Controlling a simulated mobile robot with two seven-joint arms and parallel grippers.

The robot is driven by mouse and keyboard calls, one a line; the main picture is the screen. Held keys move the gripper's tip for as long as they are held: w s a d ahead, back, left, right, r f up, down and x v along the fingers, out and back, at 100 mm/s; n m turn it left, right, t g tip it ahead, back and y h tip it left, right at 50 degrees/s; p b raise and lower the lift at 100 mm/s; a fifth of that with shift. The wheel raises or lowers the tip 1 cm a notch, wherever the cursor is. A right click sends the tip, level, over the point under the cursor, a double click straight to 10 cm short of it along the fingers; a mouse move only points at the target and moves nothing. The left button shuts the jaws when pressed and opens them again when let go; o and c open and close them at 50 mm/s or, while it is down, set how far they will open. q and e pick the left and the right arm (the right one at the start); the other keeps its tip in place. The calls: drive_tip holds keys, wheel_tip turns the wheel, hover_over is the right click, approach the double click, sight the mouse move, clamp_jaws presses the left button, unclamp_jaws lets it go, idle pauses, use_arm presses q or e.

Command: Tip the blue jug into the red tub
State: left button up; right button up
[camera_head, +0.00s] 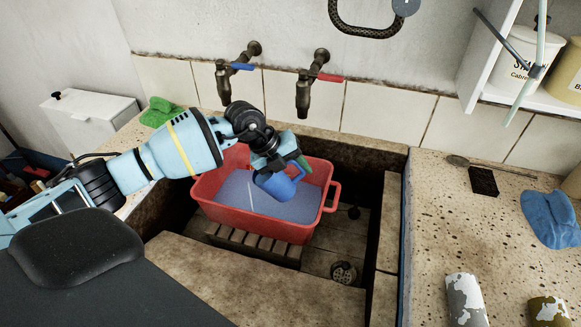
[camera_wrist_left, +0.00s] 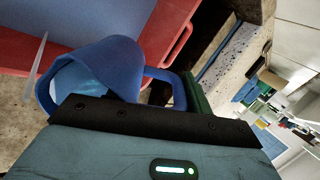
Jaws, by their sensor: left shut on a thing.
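The blue jug (camera_head: 281,186) is held over the red tub (camera_head: 255,229), with its mouth tilted down toward the left. My left gripper (camera_head: 279,166) is shut on it at the handle side; the exact finger contact is partly hidden. The jug also shows large in the left wrist view (camera_wrist_left: 112,60), with pale blue liquid inside. A thin pale streak (camera_head: 250,194), which looks like a pouring stream, runs down from near the lip into the tub. The tub holds a flat bluish liquid and stands in the stone trough. My right gripper is not in view.
Two wall taps, one blue-handled (camera_head: 242,67) and one red-handled (camera_head: 328,77), stick out behind the tub. The trough's stone rim (camera_head: 391,222) is close on the right. A blue cloth (camera_head: 549,218) and two cylinders lie on the right counter. A green cloth (camera_head: 160,111) lies at the back left.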

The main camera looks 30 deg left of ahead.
use_arm(q)
drive_tip(key=shift+w+d+f+g+y, duration=0.15)
drive_tip(key=shift+d+g+y, duration=0.15)
drive_tip(key=shift+y, duration=0.2)
drive_tip(key=shift+w+f+g+y+p, duration=0.15)
drive_tip(key=shift+f+g+y+p, duration=0.05)
drive_tip(key=shift+g+y+p, duration=0.35)
drive_tip(key=shift+f+g+y, duration=0.25)
drive_tip(key=shift+f+y, duration=0.1)
drive_tip(key=shift+f, duration=0.15)
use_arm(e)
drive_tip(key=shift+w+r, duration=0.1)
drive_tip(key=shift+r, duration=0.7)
use_arm(q)
drive_tip(key=shift+a+f, duration=0.1)
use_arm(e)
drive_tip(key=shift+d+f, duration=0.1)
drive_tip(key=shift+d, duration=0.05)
